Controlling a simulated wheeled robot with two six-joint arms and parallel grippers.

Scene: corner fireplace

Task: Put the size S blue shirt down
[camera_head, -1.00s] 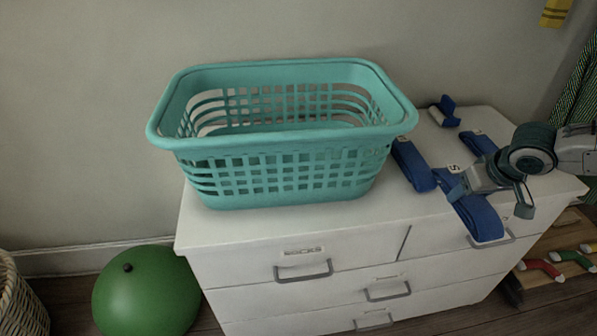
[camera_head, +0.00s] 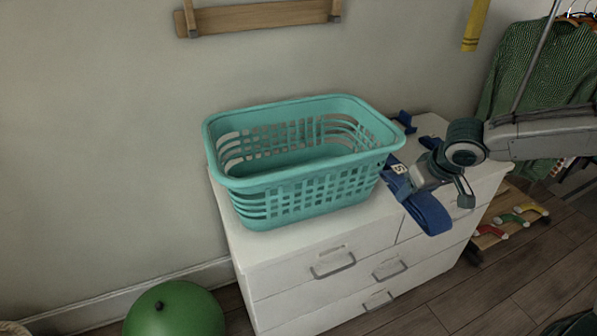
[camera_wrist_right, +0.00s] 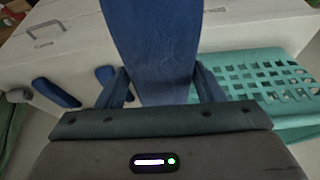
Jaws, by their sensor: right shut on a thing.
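My right gripper (camera_head: 440,187) is shut on a folded blue shirt (camera_head: 430,213). A white tag with an S (camera_head: 398,169) shows beside the gripper, seemingly on this shirt. The shirt's lower end hangs over the front edge of the white dresser (camera_head: 295,243); whether it touches the top I cannot tell. In the right wrist view the shirt (camera_wrist_right: 155,45) runs between the two fingers (camera_wrist_right: 158,90) and away from them. More blue folded pieces (camera_head: 407,119) lie on the dresser behind, partly hidden by the arm and basket. My left gripper is out of view.
A teal laundry basket (camera_head: 300,196) covers most of the dresser top, close left of the gripper. A green ball (camera_head: 175,312) is on the floor at left. Hanging clothes (camera_head: 525,75) and a low rack with coloured items (camera_head: 508,222) are at right.

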